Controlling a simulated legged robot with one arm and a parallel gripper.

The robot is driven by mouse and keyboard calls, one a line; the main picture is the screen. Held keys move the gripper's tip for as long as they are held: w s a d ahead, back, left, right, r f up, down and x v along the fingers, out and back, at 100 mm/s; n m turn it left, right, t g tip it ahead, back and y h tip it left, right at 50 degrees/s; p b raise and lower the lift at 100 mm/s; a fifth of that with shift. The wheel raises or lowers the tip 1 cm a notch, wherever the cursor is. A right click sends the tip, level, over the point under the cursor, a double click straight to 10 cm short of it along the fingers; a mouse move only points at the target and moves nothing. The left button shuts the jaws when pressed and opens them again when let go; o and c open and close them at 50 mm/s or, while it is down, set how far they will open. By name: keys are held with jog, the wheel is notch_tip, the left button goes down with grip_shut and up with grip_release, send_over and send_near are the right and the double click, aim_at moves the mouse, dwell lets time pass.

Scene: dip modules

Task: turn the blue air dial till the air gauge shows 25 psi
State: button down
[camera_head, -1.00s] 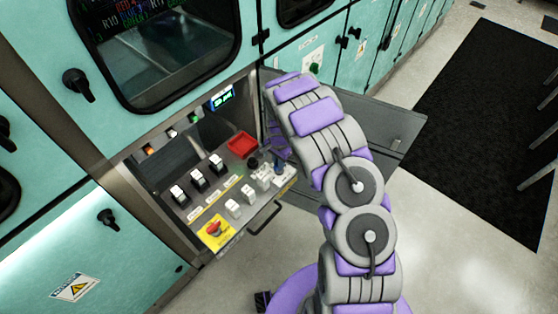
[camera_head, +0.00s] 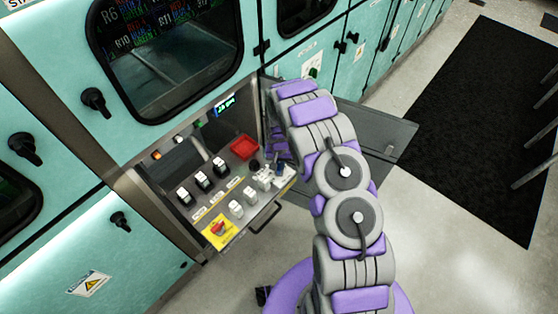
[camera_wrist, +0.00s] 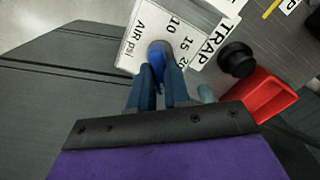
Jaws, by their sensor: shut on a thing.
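The blue air dial (camera_wrist: 155,58) sits on a white plate (camera_wrist: 138,28) marked "AIR psi", with 10, 15 and what looks like 20 printed around it. My gripper (camera_wrist: 158,86) is shut on the dial, a dark blue finger on each side of it. The dial's pointer is not clear, so I cannot read its setting. No separate air gauge reading is legible.
A black knob (camera_wrist: 236,59) stands beside the plate marked "TRAP", with a red tray (camera_wrist: 268,95) near it. The head view shows several switches, a red knob on a yellow plate (camera_head: 219,232), and a small lit display (camera_head: 225,104).

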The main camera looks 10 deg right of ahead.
aim_at(279, 165)
jog(key=shift+n+p, duration=0.35)
jog(key=shift+n, duration=0.25)
jog(key=c, duration=1.1)
grip_release()
notch_tip(279, 165, up, 17)
jog(key=shift+r+p, duration=0.15)
jog(key=shift+p, duration=0.8)
